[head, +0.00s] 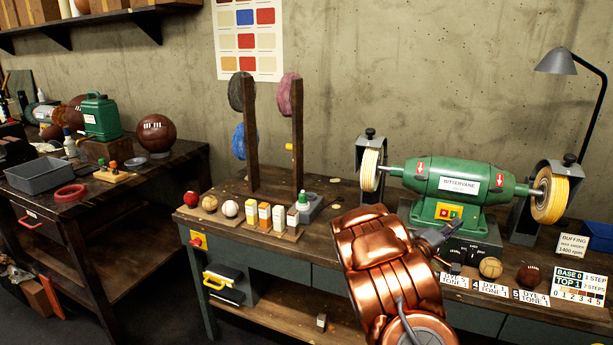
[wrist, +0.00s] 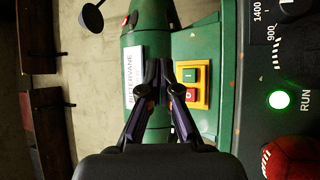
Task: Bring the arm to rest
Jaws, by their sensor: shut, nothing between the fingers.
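My copper-coloured arm (head: 385,270) reaches up over the front edge of the workbench. My gripper (head: 443,238) is in front of the green buffing machine (head: 460,182), near its base. In the wrist view my gripper (wrist: 163,75) has its fingertips together and holds nothing. The machine body (wrist: 150,25) and its red and green switch (wrist: 195,85) lie just beyond the fingers. I cannot tell whether the fingers touch the machine.
A green RUN light (wrist: 279,100) glows on the control box. Small balls (head: 490,267) and cards (head: 490,292) lie right of my gripper. Balls and bottles (head: 264,215) stand on the left. Two posts with pads (head: 297,140) rise behind. A lamp (head: 556,62) stands at the right.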

